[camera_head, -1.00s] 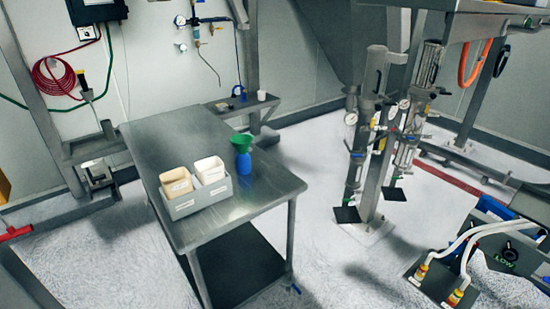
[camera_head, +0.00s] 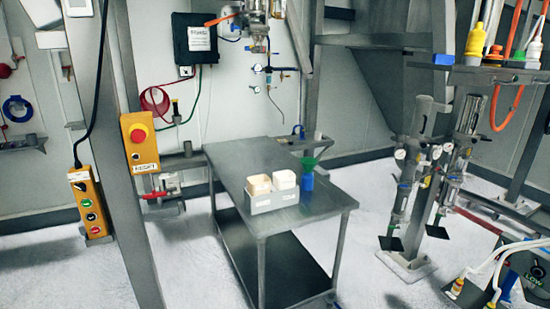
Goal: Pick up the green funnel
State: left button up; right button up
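The green funnel (camera_head: 310,163) sits on top of a blue bottle (camera_head: 307,181), near the right edge of a grey metal table (camera_head: 240,158). It looks upright, with its wide mouth up. Neither of my grippers shows in the head view.
A steel post (camera_head: 110,170) with a yellow emergency-stop box (camera_head: 140,142) and a hanging yellow button pendant (camera_head: 90,205) stands at left. Pipework with gauges (camera_head: 405,190) stands right of the table. White hoses (camera_head: 490,265) lie at lower right. The floor before the table is open.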

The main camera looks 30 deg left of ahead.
aim_at(308, 168)
jog(key=u, duration=0.7)
jog(key=i, duration=0.85)
jog(key=u, duration=0.5)
